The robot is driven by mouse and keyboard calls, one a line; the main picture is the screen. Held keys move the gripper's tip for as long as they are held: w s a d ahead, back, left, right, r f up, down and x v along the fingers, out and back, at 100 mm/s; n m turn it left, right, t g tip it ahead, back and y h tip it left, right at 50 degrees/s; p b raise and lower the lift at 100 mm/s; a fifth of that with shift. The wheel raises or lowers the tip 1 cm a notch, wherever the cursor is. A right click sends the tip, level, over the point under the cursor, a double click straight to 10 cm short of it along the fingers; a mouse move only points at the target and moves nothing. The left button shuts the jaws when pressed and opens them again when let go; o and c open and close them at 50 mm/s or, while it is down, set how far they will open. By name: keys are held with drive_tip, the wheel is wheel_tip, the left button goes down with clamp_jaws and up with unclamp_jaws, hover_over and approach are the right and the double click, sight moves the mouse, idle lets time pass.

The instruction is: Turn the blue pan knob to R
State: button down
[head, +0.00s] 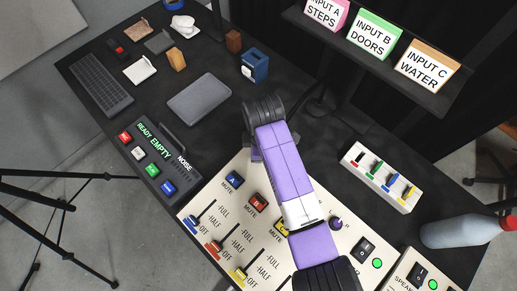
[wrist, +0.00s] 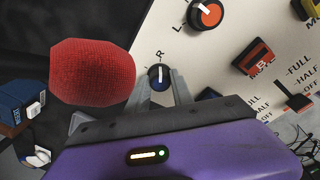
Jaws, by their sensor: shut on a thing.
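The blue pan knob (wrist: 159,76) sits on the cream panel (wrist: 240,30) in the wrist view. My gripper (wrist: 160,82) has one finger on each side of it and is shut on it. The knob's white pointer line runs nearly upright in this view, and the printed R lies just above the knob, close to the line's upper end. An L mark shows partly, up and left of the knob. The fingers hide part of the knob's sides. In the head view my purple arm covers the knob and the fingers.
A red foam ball (wrist: 92,78) stands close left of my fingers in the wrist view. A red knob (wrist: 206,13) and a red button (wrist: 252,56) lie to the right. In the head view, sliders (head: 193,224), a grey laptop-like slab (head: 199,98) and a fader box (head: 381,178) surround my arm.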

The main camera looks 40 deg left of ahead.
idle(0.4)
drive_tip(key=c, duration=1.1)
unclamp_jaws()
drive_tip(key=r, duration=0.5)
drive_tip(key=r+b, duration=0.1)
drive_tip(key=r, duration=0.1)
drive_tip(key=shift+s+d+r, duration=0.15)
drive_tip(key=shift+d+r, duration=0.25)
